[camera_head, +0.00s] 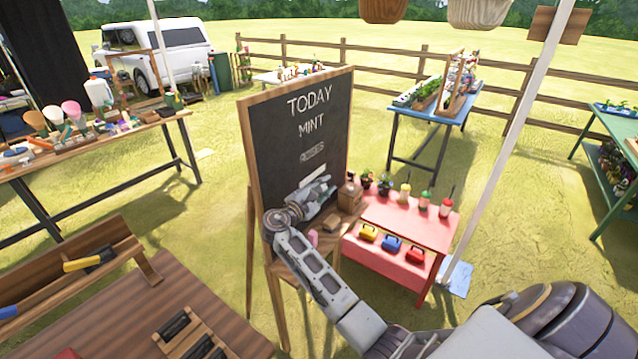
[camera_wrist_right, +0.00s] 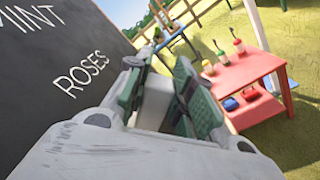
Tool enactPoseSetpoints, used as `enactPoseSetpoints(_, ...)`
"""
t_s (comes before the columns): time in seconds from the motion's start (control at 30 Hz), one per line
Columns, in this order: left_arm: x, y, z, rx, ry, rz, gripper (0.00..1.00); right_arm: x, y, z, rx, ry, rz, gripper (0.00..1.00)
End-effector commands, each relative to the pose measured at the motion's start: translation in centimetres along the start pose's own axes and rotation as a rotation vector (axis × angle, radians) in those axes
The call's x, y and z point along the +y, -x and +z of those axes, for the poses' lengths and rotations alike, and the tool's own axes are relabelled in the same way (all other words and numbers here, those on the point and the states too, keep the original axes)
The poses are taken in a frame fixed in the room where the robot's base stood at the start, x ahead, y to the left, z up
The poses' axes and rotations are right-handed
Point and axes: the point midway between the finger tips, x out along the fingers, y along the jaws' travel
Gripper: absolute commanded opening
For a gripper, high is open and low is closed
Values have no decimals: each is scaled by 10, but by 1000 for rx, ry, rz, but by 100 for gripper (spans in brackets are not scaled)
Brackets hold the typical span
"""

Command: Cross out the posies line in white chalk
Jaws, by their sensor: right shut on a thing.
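The chalkboard (camera_head: 275,135) stands in a wooden A-frame and reads TODAY and MINT, with a small, unclear third line (camera_head: 313,153) below. In the right wrist view the chalkboard (camera_wrist_right: 40,95) shows part of MINT and ROSES; I cannot read a posies line in either view. My right gripper (camera_head: 325,187) is in front of the lower board, hiding part of it. In the wrist view the right gripper (camera_wrist_right: 165,92) is shut on a pale block-like piece (camera_wrist_right: 154,101), perhaps the white chalk. Whether it touches the board is unclear. My left gripper is out of view.
A pink piece (camera_head: 313,238) and a tan block (camera_head: 318,223) lie on the ledge below the board. A red table (camera_head: 425,232) with pots, bottles and small coloured boxes stands close on the right. A brown wooden table (camera_head: 105,310) is in the left foreground.

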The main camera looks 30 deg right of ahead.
Motion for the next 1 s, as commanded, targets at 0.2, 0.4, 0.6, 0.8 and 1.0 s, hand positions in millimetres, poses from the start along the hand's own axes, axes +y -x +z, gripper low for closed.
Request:
enactPoseSetpoints(0.2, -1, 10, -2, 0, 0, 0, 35, -6, 0, 12, -1, 0, 0, 0)
enactPoseSetpoints(0.4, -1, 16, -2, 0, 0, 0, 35, -13, 0, 22, -1, 0, 0, 0)
enactPoseSetpoints(0.6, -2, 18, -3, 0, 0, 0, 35, -16, 0, 24, 0, 0, 0, 0)
enactPoseSetpoints(0.8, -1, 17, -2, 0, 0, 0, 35, -16, 0, 24, 0, 0, 0, 0)
enactPoseSetpoints(1.0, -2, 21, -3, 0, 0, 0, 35, -18, 0, 28, -1, 1, 0, 0)
